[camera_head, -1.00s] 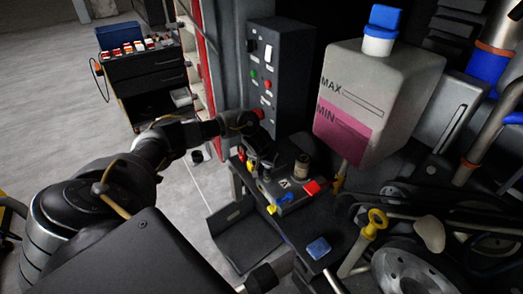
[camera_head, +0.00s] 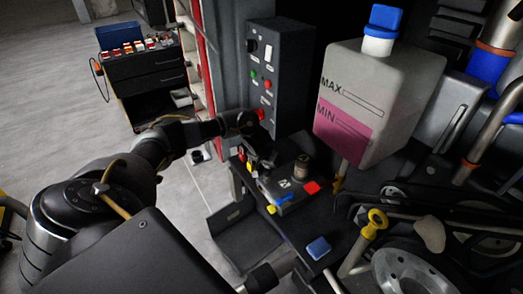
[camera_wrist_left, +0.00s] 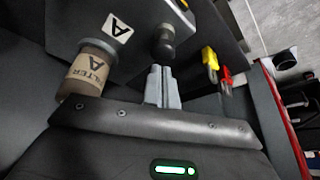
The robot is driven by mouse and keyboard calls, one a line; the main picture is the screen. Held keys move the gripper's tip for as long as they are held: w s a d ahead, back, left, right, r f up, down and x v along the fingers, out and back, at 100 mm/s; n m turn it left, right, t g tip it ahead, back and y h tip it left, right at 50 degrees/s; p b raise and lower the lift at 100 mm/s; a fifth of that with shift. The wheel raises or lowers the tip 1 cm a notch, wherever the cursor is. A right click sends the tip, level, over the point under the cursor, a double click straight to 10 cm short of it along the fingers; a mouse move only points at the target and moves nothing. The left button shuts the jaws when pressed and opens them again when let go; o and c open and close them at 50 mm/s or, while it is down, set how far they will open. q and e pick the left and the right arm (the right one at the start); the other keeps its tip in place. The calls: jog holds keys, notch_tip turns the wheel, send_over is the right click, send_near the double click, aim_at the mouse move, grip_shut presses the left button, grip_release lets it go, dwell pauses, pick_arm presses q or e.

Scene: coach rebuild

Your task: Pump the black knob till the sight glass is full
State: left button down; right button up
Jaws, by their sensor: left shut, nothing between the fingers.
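A round black knob (camera_wrist_left: 163,42) stands on the panel face in the left wrist view, just past my left fingertips. My left gripper (camera_wrist_left: 160,70) is shut with its grey fingers together and nothing between them; I cannot tell whether it touches the knob. In the head view my left gripper (camera_head: 262,163) is at the small filter unit (camera_head: 290,192), and the arm hides most of the knob there. A brownish cylinder (camera_head: 302,166) marked as a filter (camera_wrist_left: 86,74) stands beside the knob. I cannot make out a sight glass or its level.
A grey control box (camera_head: 280,75) with buttons rises behind the gripper. A tank (camera_head: 370,90) with pink fluid hangs to the right. Yellow (camera_wrist_left: 209,58) and red (camera_wrist_left: 225,75) fittings lie beside the unit. A blue block (camera_head: 318,248) lies on the front ledge.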

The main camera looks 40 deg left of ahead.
aim_at(267, 172)
pick_arm(q)
jog(key=shift+f, duration=0.1)
dwell(0.6)
jog(key=shift+f, duration=0.55)
jog(key=shift+s+f+b, duration=0.1)
jog(key=shift+f+b, duration=0.55)
jog(key=shift+f, duration=0.4)
notch_tip(267, 172, up, 3)
jog(key=p, duration=0.4)
jog(key=shift+r+p, duration=0.2)
jog(key=shift+p, duration=0.2)
jog(key=shift+f, duration=0.1)
jog(key=shift+f, duration=0.1)
